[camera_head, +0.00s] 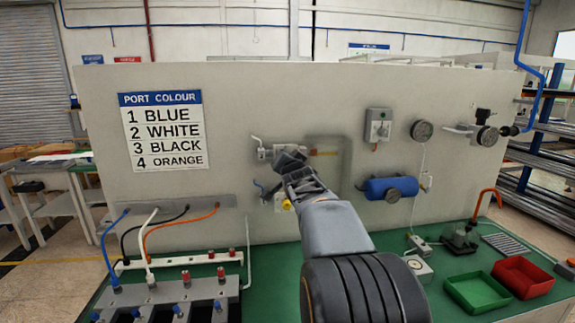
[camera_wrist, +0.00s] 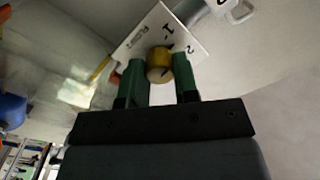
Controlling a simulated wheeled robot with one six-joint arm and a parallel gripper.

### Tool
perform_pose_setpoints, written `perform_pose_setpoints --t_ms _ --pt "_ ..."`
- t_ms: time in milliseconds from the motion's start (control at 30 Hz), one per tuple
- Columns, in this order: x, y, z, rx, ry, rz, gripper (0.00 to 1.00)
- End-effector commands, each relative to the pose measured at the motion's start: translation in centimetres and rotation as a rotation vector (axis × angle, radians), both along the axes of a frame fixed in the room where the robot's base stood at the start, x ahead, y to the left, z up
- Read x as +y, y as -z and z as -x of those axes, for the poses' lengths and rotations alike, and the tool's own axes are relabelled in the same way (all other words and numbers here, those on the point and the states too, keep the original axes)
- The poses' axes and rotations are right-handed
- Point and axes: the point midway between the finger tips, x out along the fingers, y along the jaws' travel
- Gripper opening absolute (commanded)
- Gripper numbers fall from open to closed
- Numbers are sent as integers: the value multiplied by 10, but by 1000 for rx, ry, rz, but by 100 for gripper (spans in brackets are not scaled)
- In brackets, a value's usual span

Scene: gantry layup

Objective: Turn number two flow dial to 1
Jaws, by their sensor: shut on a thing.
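My gripper (camera_wrist: 160,80) has its two green fingers on either side of a yellow dial (camera_wrist: 158,62) in the wrist view. The dial sits on a tilted white plate (camera_wrist: 142,38) with the figures 1 and 2 and a small word that I cannot read surely. Where the dial's pointer stands is not clear. In the head view my gripper (camera_head: 288,160) is against the upright panel, and hides the dial it holds. Another yellow knob (camera_head: 287,205) shows just below my gripper, partly covered by my arm.
The green bench holds a green tray (camera_head: 476,292), a red tray (camera_head: 523,278) and a valve block with hoses (camera_head: 170,297).

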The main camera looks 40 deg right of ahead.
Motion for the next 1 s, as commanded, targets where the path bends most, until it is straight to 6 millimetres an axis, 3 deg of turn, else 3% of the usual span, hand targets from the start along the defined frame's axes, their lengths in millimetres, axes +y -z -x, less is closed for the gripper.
perform_pose_setpoints --t_ms 500,1000 --pt "0 0 0 156 0 322 5" --pt "0 0 0 195 0 404 5"
